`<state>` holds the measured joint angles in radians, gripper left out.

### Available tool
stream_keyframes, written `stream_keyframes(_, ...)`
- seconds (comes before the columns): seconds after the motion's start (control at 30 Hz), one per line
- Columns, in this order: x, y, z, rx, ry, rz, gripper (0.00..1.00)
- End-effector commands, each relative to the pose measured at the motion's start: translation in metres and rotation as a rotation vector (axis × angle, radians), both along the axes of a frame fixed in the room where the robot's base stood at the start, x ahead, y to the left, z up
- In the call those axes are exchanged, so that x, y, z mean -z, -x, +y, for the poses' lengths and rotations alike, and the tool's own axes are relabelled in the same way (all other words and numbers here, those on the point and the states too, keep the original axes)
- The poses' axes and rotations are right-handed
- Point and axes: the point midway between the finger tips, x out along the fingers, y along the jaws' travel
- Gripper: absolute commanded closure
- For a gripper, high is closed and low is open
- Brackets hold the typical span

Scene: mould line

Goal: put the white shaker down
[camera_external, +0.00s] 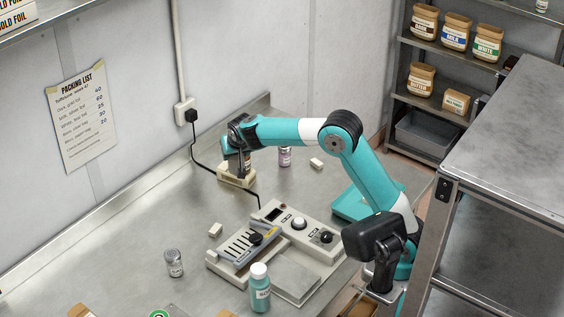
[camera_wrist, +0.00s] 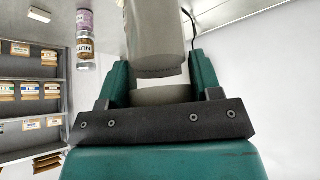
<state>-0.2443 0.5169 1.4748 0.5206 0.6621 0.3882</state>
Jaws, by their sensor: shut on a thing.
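My gripper (camera_external: 238,172) is at the back of the steel table, beside the wall. In the external view a cream, block-shaped piece (camera_external: 228,182) is at the fingertips, low over or on the table. A glass shaker with a silver lid and pale label (camera_external: 174,264) stands apart at the front left.
A purple-labelled shaker (camera_external: 285,157) stands right of my gripper; a brown-labelled one (camera_wrist: 83,48) is close by. A black cable runs behind my gripper. Clear table lies left.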

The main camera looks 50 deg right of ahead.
Motion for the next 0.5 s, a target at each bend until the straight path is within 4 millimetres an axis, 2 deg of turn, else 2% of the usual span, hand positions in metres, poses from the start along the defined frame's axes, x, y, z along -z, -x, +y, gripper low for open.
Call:
stream_keyframes(0.03,0.015,0.001,-0.001,0.0,0.002,0.007,0.68)
stream_keyframes(0.3,0.09,0.001,-0.001,0.0,0.001,0.008,0.68)
stream_keyframes(0.5,0.128,0.0,-0.001,0.0,0.0,0.004,0.68)
